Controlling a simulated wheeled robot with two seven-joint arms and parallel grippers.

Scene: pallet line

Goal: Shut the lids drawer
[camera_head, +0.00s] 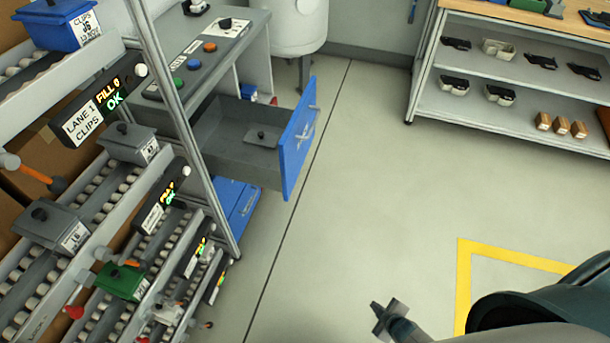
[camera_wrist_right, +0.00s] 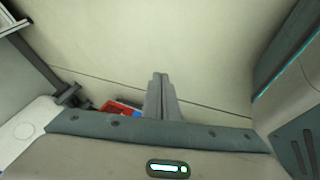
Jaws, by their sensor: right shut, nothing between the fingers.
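The lids drawer (camera_head: 250,143) stands pulled out of the grey bench, with its blue front panel (camera_head: 299,142) facing the open floor. A grey lid with a small knob (camera_head: 262,137) lies inside it. My right gripper (camera_head: 386,314) is low in the head view, well apart from the drawer front, over bare floor. In the right wrist view its fingers (camera_wrist_right: 160,82) are together and empty. My left gripper is not in view.
A roller rack with bins (camera_head: 49,229) and a metal post fill the left. Control buttons (camera_head: 209,47) sit on the bench top. A shelf unit (camera_head: 520,75) stands at the back right. The floor (camera_head: 360,190) between drawer and shelves is clear.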

